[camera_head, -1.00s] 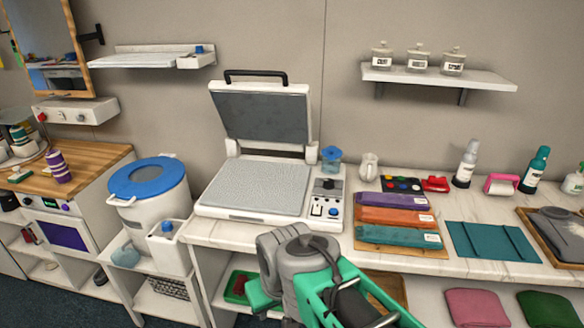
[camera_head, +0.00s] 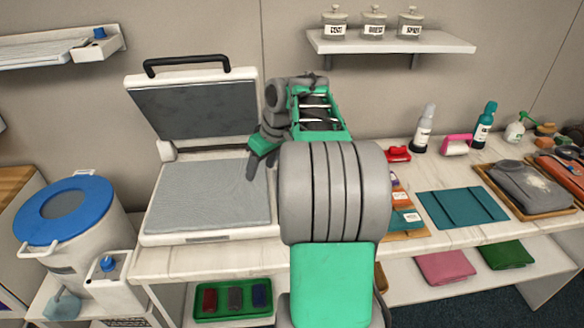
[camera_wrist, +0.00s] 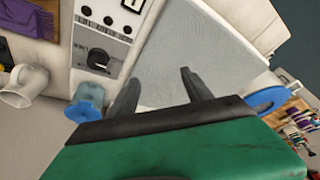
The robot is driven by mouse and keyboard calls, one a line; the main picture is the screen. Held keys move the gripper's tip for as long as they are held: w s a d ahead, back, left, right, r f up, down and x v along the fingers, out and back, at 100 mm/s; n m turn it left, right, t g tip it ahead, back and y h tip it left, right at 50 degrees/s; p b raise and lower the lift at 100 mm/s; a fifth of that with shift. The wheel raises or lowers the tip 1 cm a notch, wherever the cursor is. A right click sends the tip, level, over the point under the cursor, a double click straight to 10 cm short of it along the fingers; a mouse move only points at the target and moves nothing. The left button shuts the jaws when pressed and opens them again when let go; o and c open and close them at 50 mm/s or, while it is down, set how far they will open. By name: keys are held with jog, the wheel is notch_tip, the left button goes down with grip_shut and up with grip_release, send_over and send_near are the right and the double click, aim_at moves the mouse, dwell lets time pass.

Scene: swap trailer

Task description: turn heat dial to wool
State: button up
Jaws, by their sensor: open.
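The heat press stands open on the counter, its grey lower plate (camera_head: 210,195) bare and its lid (camera_head: 195,105) raised. Its control panel is hidden behind my arm in the head view. In the wrist view the panel (camera_wrist: 88,40) shows at the upper left, with a round black dial (camera_wrist: 98,58) on it. The marks around the dial are too small to read. My gripper (camera_head: 256,166) is open and empty above the press, near the plate's right side. In the wrist view its two fingers (camera_wrist: 160,92) are apart, over the plate and beside the panel, not touching the dial.
A blue glass container (camera_wrist: 87,102) stands close to the panel's edge, near one finger. A white jug (camera_wrist: 24,84) is farther left. A blue-lidded bucket (camera_head: 66,206) stands left of the press. A wall shelf with jars (camera_head: 374,22) hangs at the upper right.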

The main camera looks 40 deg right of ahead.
jog(key=s+d+f, duration=0.2)
jog(key=d, duration=1)
jog(key=shift+n+t, duration=0.3)
jog(key=x, duration=0.7)
jog(key=shift+d, duration=0.25)
jog(key=shift+r, duration=0.1)
grip_shut()
